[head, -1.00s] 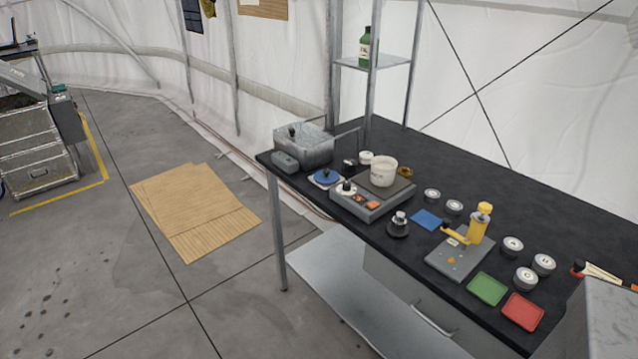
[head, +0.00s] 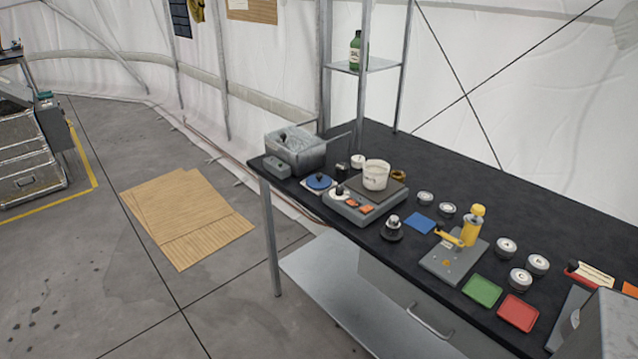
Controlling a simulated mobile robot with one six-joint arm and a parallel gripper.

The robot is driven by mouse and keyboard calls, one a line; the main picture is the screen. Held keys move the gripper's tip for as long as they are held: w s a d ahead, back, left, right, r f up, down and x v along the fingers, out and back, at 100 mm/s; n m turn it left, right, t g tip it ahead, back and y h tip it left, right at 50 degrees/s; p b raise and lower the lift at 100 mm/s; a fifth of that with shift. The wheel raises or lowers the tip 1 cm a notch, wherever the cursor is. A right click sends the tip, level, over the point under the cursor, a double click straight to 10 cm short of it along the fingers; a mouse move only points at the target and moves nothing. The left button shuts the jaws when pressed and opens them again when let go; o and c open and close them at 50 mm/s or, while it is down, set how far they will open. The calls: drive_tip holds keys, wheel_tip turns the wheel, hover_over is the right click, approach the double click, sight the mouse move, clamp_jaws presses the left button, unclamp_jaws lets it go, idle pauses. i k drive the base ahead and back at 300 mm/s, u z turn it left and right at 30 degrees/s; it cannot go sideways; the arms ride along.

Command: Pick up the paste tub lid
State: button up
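A white tub (head: 376,178) with dark lettering stands on the dark top plate of a grey bench unit, on the black worktop. Its top looks open. Two round pieces with dark knobs are beside it: a blue disc (head: 319,182) on a pale square at the left, and a white disc (head: 341,192) at the unit's left end. A small white round piece (head: 358,161) lies behind the tub. I cannot tell which of these, if any, is the paste tub lid. My gripper is not in view.
The black worktop (head: 440,165) is clear at the back. A metal basin (head: 296,153) stands at its left end. A yellow-handled press (head: 470,230), several round tins, a green tray (head: 482,291) and a red tray (head: 518,313) lie to the right. Cardboard (head: 185,215) lies on the floor.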

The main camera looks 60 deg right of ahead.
sight(315, 181)
drive_tip(key=i, duration=0.9)
drive_tip(key=u, duration=0.05)
